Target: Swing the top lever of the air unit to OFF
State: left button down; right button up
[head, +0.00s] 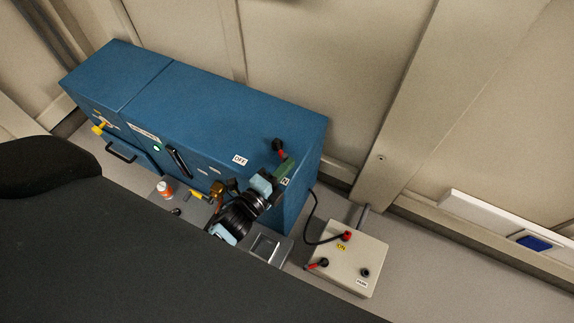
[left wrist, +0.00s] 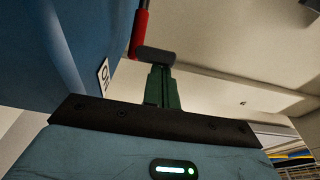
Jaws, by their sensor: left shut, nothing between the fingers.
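The air unit (head: 215,110) is a long blue cabinet against the wall. Its top lever (head: 281,154) has a black hub and a red shaft; the shaft points toward the ON label (head: 285,181), away from the OFF label (head: 240,160). In the left wrist view the red lever (left wrist: 140,35) ends in a dark grip just beyond my fingertips. My left gripper (head: 286,164) is shut and empty, its green fingers (left wrist: 163,88) at the lever's outer end. I cannot tell whether they touch it. My right gripper is not in view.
A beige box (head: 340,265) with red and black levers and a cable stands on the floor at right. An orange-and-white bottle (head: 166,190) and a yellow item (head: 198,195) are in front of the cabinet. A yellow handle (head: 100,128) is at its left end.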

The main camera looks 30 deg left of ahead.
aim_at(283, 160)
pick_arm(q)
jog(key=shift+s+a+m+h, duration=0.25)
jog(key=shift+a+m+h, duration=0.2)
jog(key=shift+h, duration=0.25)
jog(key=shift+s+a+m+g+h+p, duration=0.35)
jog(key=shift+a+m+g+h, duration=0.3)
jog(key=shift+m+h, duration=0.3)
jog(key=a+m+g+h, duration=0.1)
jog(key=h, duration=0.1)
jog(key=s+a+m+g+h+b, duration=0.1)
jog(key=a+h, duration=0.1)
jog(key=shift+f+m+g, duration=0.1)
jog(key=shift+m+g, duration=0.15)
jog(key=shift+m, duration=0.15)
jog(key=shift+a+b, duration=0.4)
jog(key=shift+a, duration=0.65)
jog(key=shift+w+a+b, duration=0.2)
jog(key=shift+a+b, duration=0.25)
jog(key=shift+a, duration=1)
